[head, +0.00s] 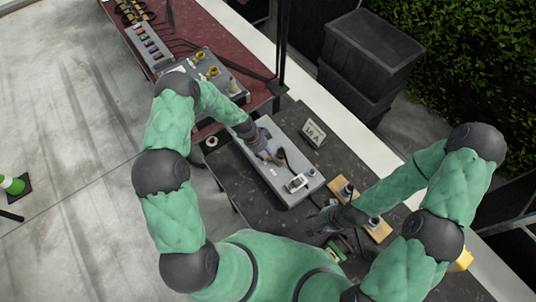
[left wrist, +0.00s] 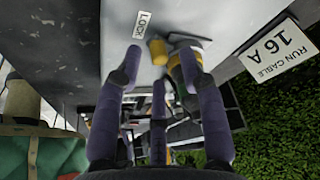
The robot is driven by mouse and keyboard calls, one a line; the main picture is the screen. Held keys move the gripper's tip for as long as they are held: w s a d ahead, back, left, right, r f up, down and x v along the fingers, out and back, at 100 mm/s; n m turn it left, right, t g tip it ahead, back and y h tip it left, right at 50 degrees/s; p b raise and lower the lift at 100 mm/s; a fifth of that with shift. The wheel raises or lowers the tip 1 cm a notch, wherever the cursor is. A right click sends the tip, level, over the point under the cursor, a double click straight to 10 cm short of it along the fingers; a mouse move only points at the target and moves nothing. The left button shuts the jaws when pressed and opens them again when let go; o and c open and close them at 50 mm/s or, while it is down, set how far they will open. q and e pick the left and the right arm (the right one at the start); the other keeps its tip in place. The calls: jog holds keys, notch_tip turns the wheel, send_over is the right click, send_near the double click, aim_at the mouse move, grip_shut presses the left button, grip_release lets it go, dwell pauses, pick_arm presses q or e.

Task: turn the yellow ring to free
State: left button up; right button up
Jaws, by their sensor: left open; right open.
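The yellow ring (left wrist: 175,62) is in the left wrist view, around a dark connector on the face of a grey box (left wrist: 75,40). A short yellow stub (left wrist: 158,50) sticks out beside it. A LOCK label (left wrist: 144,22) is on the box nearby. My left gripper (head: 262,152) is open at the grey box; in the left wrist view its purple fingers (left wrist: 160,75) stand either side of the yellow parts. I cannot tell whether the right-hand finger touches the ring. In the head view the gripper mostly hides the ring. My right gripper (head: 322,218) is open over the dark table.
A sign reading 16 A (head: 313,133) stands behind the box. Wooden blocks with dark plugs (head: 378,231) lie near my right gripper. Another grey box with yellow-ringed connectors (head: 228,87) sits on the red table.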

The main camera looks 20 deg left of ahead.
pick_arm(q)
jog(key=shift+x, duration=1)
grip_shut()
jog(key=shift+a, duration=0.1)
